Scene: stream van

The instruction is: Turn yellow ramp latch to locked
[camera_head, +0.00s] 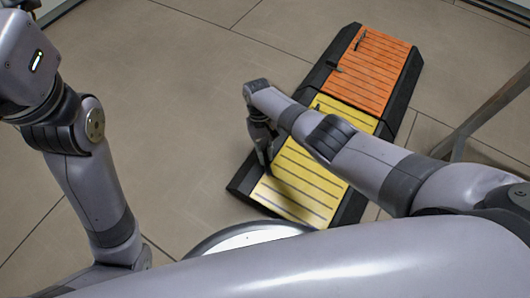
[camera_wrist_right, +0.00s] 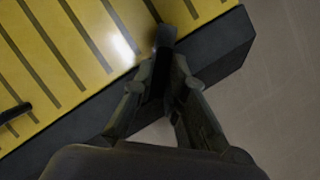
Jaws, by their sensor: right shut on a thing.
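The yellow ramp (camera_head: 306,172) lies on the floor in the head view, with dark stripes and a black border. It fills the upper left of the wrist view (camera_wrist_right: 75,50). My right gripper (camera_head: 265,165) reaches down at the ramp's left edge. In the wrist view its fingers (camera_wrist_right: 164,62) are shut on a small dark piece (camera_wrist_right: 165,36), apparently the latch, over the black border. The fingers hide much of it, and its turn position cannot be told. My left arm shows at the left, but its gripper is out of view.
An orange ramp (camera_head: 372,68) adjoins the yellow one at its far end, with small dark fittings on it. A round white-topped object (camera_head: 245,238) is near the ramp's lower left. A metal bar stands at the right. Tiled floor left of the ramps is clear.

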